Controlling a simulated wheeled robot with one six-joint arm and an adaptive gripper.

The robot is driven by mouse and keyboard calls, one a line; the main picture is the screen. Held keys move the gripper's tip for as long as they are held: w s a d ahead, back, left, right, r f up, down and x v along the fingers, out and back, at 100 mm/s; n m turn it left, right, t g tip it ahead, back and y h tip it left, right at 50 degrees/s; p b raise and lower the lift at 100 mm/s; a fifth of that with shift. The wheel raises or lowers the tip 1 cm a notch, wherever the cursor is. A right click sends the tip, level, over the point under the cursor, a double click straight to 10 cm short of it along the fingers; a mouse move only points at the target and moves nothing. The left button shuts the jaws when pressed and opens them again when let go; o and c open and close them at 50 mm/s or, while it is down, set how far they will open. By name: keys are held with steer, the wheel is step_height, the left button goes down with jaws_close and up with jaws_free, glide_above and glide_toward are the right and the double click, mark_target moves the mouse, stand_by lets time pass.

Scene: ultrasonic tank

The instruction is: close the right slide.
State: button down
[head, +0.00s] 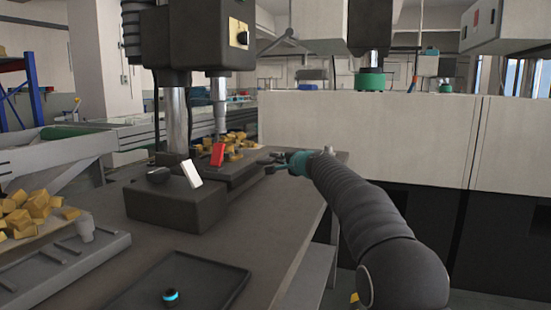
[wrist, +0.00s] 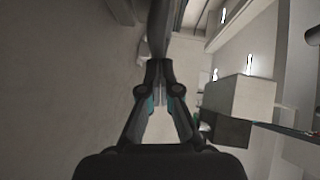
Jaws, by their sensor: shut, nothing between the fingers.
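A dark press-like machine (head: 180,38) stands on the grey bench. A dark block (head: 178,207) with a white tilted plate (head: 192,174) sits at its front. A red tilted plate (head: 217,155) stands on the dark base farther right. I cannot tell for sure which part is the right slide. My gripper (head: 268,163) is at the bench's right edge, right of the red plate and apart from it, fingers pointing left. In the wrist view my gripper (wrist: 158,66) is shut and empty, with the fingertips together near a grey bar (wrist: 160,35).
Yellow blocks (head: 35,208) lie on a tray at the left, with more behind the red plate (head: 240,143). A flat dark tray (head: 185,283) with a blue-ringed knob (head: 170,296) lies in front. A light cabinet wall (head: 370,140) stands behind my arm. The bench (head: 270,225) is clear at front right.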

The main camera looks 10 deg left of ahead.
mark_target(274, 159)
steer(key=shift+w+a+r, duration=0.1)
steer(key=shift+w+a, duration=0.1)
steer(key=shift+a, duration=1.3)
steer(key=shift+a, duration=0.15)
